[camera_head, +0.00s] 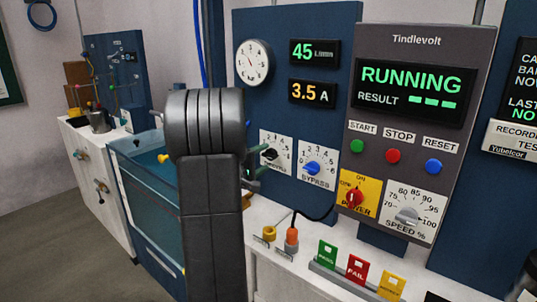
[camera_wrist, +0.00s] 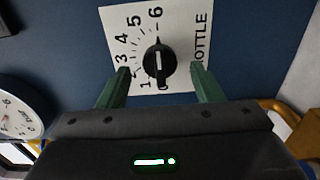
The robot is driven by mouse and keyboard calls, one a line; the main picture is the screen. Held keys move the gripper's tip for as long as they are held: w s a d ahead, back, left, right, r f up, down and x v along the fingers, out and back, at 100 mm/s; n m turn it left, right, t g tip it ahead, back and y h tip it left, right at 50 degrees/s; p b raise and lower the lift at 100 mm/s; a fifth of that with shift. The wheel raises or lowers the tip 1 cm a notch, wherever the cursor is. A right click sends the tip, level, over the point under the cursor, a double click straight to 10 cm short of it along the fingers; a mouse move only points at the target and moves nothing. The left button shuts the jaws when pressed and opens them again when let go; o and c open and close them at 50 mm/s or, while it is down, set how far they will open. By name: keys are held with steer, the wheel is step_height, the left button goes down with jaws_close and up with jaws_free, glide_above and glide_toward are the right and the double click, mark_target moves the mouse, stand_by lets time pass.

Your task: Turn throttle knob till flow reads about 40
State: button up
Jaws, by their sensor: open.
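The throttle knob (camera_wrist: 159,66) is black with a pale line, on a white dial plate marked 0 to 6. In the wrist view the line runs roughly up and down the picture. My gripper (camera_wrist: 160,74) is open, with one green finger on each side of the knob and gaps between; contact does not show. In the head view the throttle plate (camera_head: 271,140) is partly hidden by my arm, and my green fingers show beside the knob. The flow display (camera_head: 314,52) reads 45 in green.
The blue bypass knob (camera_head: 312,169) sits just right of the throttle. A round gauge (camera_head: 253,62) and a display reading 3.5 A (camera_head: 312,93) are above. The control box (camera_head: 414,120) with buttons shows RUNNING. A water tank (camera_head: 146,190) stands left.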

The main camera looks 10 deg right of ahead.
mark_target(267, 157)
steer(key=shift+x, duration=1.7)
steer(key=c, duration=1)
steer(key=shift+f+n+b, duration=0.25)
steer(key=shift+n+b, duration=0.05)
steer(key=shift+b, duration=0.25)
steer(key=shift+f+n+b, duration=0.1)
steer(key=shift+n+b, duration=0.5)
steer(key=shift+b, duration=0.55)
steer(key=shift+r+n+b, duration=0.25)
steer(key=shift+n+b, duration=0.5)
steer(key=shift+n, duration=0.15)
steer(key=o, duration=1)
